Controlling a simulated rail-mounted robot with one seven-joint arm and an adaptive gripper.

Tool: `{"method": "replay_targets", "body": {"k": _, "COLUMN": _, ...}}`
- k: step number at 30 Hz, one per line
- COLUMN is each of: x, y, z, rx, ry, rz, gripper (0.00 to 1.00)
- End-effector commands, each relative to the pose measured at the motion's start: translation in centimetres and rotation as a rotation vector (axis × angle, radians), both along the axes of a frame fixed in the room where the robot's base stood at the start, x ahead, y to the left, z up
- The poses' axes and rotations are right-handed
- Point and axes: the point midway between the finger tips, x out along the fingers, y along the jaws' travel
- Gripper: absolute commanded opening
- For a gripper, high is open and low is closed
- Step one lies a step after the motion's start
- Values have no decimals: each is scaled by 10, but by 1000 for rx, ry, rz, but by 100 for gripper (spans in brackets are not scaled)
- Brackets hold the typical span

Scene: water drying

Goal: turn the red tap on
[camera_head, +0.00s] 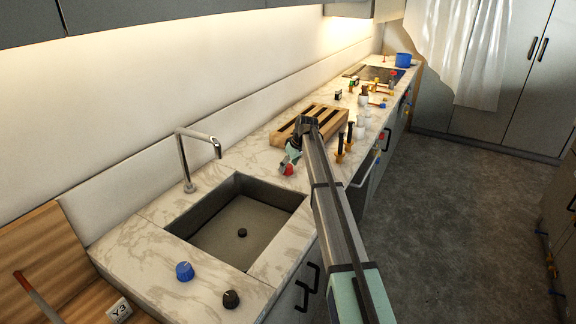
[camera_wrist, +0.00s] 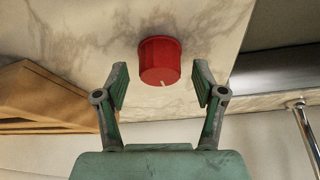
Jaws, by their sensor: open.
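The red tap (camera_head: 286,169) is a round knob on the marble counter, just past the sink's far edge. In the wrist view the red tap (camera_wrist: 159,62) shows a short white mark on its face. My gripper (camera_head: 291,156) is right by the knob and partly hides it. In the wrist view my gripper (camera_wrist: 160,72) is open, with one finger on each side of the knob and a gap on both sides. The faucet (camera_head: 186,155) arches over the sink (camera_head: 220,240), and no water shows.
A blue knob (camera_head: 184,271) and a dark knob (camera_head: 231,299) sit on the counter's near side. A wooden rack (camera_head: 325,114) stands just beyond my gripper; a wooden edge (camera_wrist: 35,90) shows in the wrist view. Several small items crowd the far counter.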

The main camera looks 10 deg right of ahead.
Motion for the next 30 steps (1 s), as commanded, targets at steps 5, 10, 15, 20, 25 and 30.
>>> {"method": "replay_targets", "body": {"k": 5, "x": 4, "y": 3, "z": -10, "rx": 0, "ry": -2, "rz": 1, "gripper": 70}}
{"method": "replay_targets", "body": {"k": 10, "x": 4, "y": 3, "z": -12, "rx": 0, "ry": -2, "rz": 1, "gripper": 70}}
{"method": "replay_targets", "body": {"k": 15, "x": 4, "y": 3, "z": -12, "rx": 0, "ry": -1, "rz": 0, "gripper": 59}}
{"method": "replay_targets", "body": {"k": 20, "x": 4, "y": 3, "z": -12, "rx": 0, "ry": -1, "rz": 0, "gripper": 10}}
{"method": "replay_targets", "body": {"k": 25, "x": 4, "y": 3, "z": -12, "rx": 0, "ry": -1, "rz": -1, "gripper": 10}}
{"method": "replay_targets", "body": {"k": 30, "x": 3, "y": 3, "z": -12, "rx": -1, "ry": 0, "rz": -22, "gripper": 10}}
